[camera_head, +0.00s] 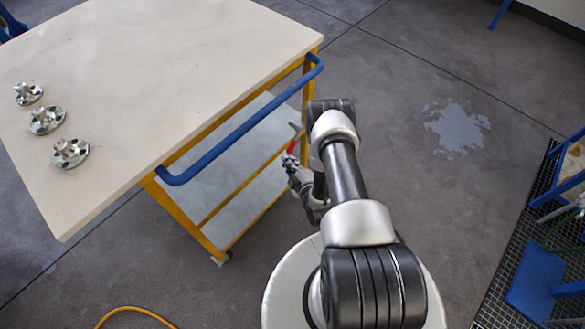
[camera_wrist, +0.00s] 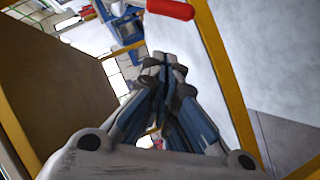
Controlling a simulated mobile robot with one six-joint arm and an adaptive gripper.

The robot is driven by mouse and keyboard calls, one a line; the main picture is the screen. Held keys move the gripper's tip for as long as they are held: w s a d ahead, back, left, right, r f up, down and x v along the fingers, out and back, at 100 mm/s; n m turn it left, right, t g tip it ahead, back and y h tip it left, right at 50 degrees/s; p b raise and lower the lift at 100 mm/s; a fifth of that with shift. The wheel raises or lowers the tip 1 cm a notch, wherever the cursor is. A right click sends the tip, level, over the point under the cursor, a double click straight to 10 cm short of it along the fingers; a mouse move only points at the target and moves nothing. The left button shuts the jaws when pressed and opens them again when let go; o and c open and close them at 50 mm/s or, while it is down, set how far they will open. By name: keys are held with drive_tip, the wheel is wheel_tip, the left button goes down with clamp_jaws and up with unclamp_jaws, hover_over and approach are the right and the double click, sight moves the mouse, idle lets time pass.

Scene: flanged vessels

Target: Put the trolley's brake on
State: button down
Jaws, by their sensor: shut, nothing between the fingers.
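The trolley has a pale top (camera_head: 200,70), a yellow frame and a blue push bar (camera_head: 240,130). A lever with a red grip (camera_head: 292,146), which looks like the brake lever, shows below the top at the trolley's near right end. In the wrist view the red grip (camera_wrist: 170,9) is at the top edge, beyond my fingertips and partly cut off. My gripper (camera_head: 294,165) is close to the lever in the head view, partly hidden by my arm. In the wrist view my gripper (camera_wrist: 160,62) is shut and empty. Whether it touches the lever, I cannot tell.
Several flanged metal parts (camera_head: 46,120) stand on the trolley's top at the left. A lower shelf (camera_head: 245,185) lies under it. A yellow cable (camera_head: 135,309) lies on the floor. A blue stand (camera_head: 535,275) is at the right. Floor between is clear, with a pale patch (camera_head: 457,128).

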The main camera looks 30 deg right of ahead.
sight(290, 151)
drive_tip(key=w+f, duration=0.1)
drive_tip(key=w, duration=0.1)
drive_tip(key=w+d+f+b, duration=0.1)
drive_tip(key=w, duration=0.1)
drive_tip(key=w+d+f+b, duration=0.1)
drive_tip(key=w, duration=0.1)
drive_tip(key=shift+d, duration=0.25)
drive_tip(key=shift+w+d+f+b, duration=0.2)
drive_tip(key=shift+d+f+b, duration=0.05)
drive_tip(key=shift+b, duration=0.1)
drive_tip(key=shift+w+d+f+b, duration=0.25)
drive_tip(key=shift+d+f+b, duration=0.25)
drive_tip(key=shift+f+b, duration=0.3)
drive_tip(key=shift+s+r, duration=0.1)
drive_tip(key=shift+r, duration=0.1)
drive_tip(key=shift+a, duration=0.1)
